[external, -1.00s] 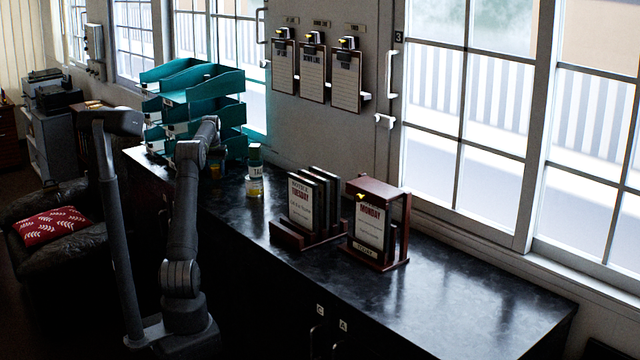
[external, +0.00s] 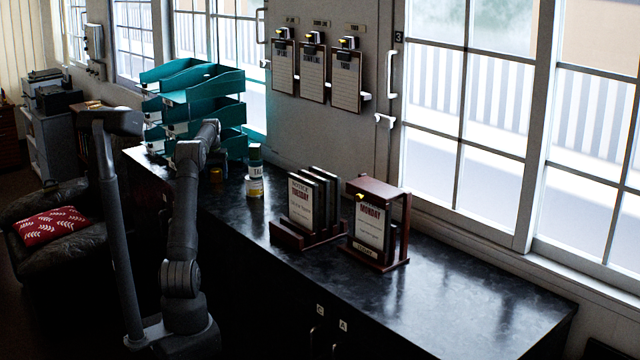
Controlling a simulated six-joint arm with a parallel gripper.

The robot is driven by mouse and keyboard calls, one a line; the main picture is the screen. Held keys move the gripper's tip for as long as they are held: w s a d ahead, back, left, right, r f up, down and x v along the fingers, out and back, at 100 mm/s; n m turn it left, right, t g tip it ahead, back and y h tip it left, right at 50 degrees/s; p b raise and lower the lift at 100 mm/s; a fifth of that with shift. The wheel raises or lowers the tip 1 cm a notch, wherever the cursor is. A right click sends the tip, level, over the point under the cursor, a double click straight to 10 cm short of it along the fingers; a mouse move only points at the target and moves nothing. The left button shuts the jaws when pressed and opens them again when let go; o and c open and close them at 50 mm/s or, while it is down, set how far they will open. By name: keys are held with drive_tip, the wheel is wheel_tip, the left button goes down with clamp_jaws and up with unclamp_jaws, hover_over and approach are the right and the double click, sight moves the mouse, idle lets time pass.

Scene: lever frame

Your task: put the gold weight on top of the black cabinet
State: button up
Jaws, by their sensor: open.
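A small gold-amber piece (external: 216,174), which looks like the gold weight, is at the far left part of the black cabinet's top. It is small and dim, and I cannot tell whether it rests on the surface. The black cabinet (external: 460,315) is long, with a dark glossy top, and runs below the windows. My gripper (external: 216,160) is at the end of my raised arm, just above the gold piece, in front of the teal trays. It is open. Its fingers are dark and hard to make out, and I cannot tell whether they touch the piece.
Teal stacked trays (external: 205,88) stand behind my gripper. A labelled bottle (external: 254,178) stands right of it. Two wooden holders with cards, marked Tuesday (external: 303,205) and Monday (external: 370,225), stand mid-cabinet. The cabinet's right end is clear. Clipboards (external: 314,72) hang on the wall.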

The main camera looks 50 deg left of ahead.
sight(214, 171)
wheel_tip(214, 171, up, 12)
drive_tip(key=s+d, duration=0.1)
drive_tip(key=shift+s+d, duration=0.15)
drive_tip(key=shift+f, duration=0.1)
drive_tip(key=f, duration=0.4)
drive_tip(key=w+f, duration=0.1)
drive_tip(key=f, duration=0.3)
drive_tip(key=a+f, duration=0.1)
drive_tip(key=f, duration=0.2)
drive_tip(key=shift+w+a+f, duration=0.1)
drive_tip(key=shift+w+f, duration=0.05)
drive_tip(key=shift+f, duration=0.25)
drive_tip(key=shift+r, duration=1.5)
